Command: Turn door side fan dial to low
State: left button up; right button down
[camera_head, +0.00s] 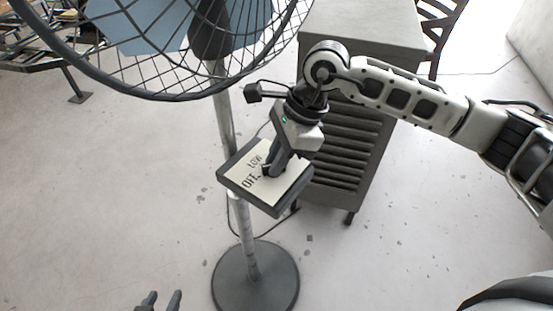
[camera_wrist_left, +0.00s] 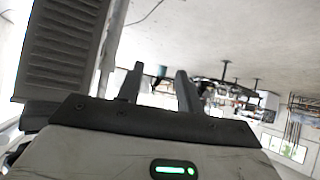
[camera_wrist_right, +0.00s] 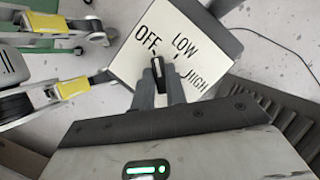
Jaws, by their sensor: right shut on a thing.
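The fan control box (camera_head: 292,192) is dark with a cream face and sits on the fan's pole. The face also shows in the right wrist view (camera_wrist_right: 205,65), lettered OFF, LOW and HIGH. The small black dial (camera_wrist_right: 158,72) is at its middle; its upper end appears to point toward OFF. My right gripper (camera_wrist_right: 160,88) is shut on the dial, one finger on each side; in the head view the gripper (camera_head: 272,168) largely hides it. My left gripper (camera_head: 161,299) is open and empty, low at the bottom edge; its spread fingers show in the left wrist view (camera_wrist_left: 160,90).
The fan's wire cage (camera_head: 150,88) hangs above the box, and its round base (camera_head: 255,280) stands below. A grey louvred cabinet (camera_head: 365,35) stands close behind my right arm. A dark chair (camera_head: 440,25) is at the back. The floor at left is open.

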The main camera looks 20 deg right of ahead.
jog(key=m+b, duration=0.1)
jog(key=m+t+b, duration=0.1)
jog(key=shift+f+m, duration=0.25)
jog(key=shift+m, duration=0.05)
jog(key=shift+s+m+t+h+b, duration=0.1)
jog(key=shift+m+t+h+b, duration=0.2)
jog(key=shift+m+b, duration=0.6)
jog(key=m+t+b, duration=0.1)
jog(key=m+b, duration=0.1)
jog(key=m, duration=0.1)
jog(key=shift+a+r+h+b, duration=0.1)
jog(key=shift+h+b, duration=0.2)
jog(key=shift+b, duration=0.1)
jog(key=shift+s+r+m+t+h+b, duration=0.1)
jog(key=shift+m+t+h+b, duration=0.2)
jog(key=shift+m+b, duration=0.7)
pick_arm(q)
jog(key=f, duration=0.1)
jog(key=d+f, duration=0.1)
jog(key=f, duration=0.1)
jog(key=shift+w+d+n+t+h, duration=0.15)
jog(key=shift+d+n+t+h, duration=0.15)
jog(key=shift+n+t+h, duration=0.1)
pick_arm(e)
jog(key=shift+m, duration=0.3)
jog(key=shift+r, duration=0.1)
